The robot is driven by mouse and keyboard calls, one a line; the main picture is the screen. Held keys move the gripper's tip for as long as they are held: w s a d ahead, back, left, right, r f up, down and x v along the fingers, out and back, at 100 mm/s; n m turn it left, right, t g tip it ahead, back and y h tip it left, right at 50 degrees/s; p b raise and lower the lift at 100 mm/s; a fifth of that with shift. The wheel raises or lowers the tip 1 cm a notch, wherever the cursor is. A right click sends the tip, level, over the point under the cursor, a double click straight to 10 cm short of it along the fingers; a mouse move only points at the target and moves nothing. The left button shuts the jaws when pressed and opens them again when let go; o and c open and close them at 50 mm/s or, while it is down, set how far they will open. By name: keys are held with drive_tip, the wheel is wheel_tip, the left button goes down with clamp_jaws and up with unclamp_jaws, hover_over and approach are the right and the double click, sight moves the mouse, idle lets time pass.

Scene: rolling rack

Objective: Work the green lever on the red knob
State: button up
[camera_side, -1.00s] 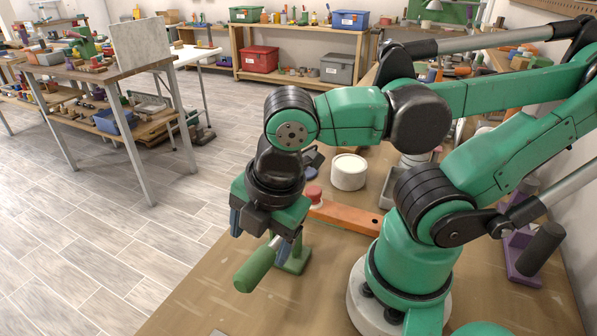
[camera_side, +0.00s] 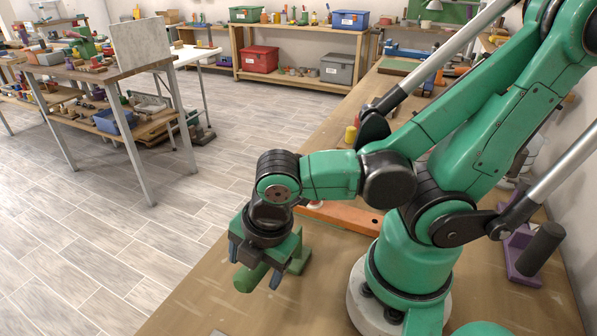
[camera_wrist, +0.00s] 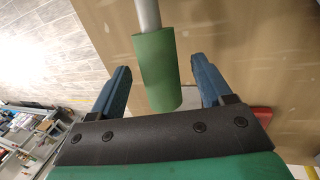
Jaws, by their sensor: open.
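The green lever (camera_side: 247,281) sticks out below my gripper in the side view, toward the table's left edge. In the wrist view the lever's green grip (camera_wrist: 157,72) on a grey rod lies between my two blue fingers, with a gap on each side. My gripper (camera_side: 256,263) is open and points down around the grip; it also shows in the wrist view (camera_wrist: 157,66). A red part (camera_wrist: 262,116), possibly the red knob, shows beside the right finger. In the side view my wrist hides most of the lever's mount.
An orange bar (camera_side: 345,217) lies on the wooden table (camera_side: 230,305) behind my gripper. A purple bracket with a dark cylinder (camera_side: 530,252) stands at the right. The front of the table is mostly clear. Shelves and another bench stand far back.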

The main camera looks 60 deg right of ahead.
idle(0.3)
clamp_jaws()
idle(1.3)
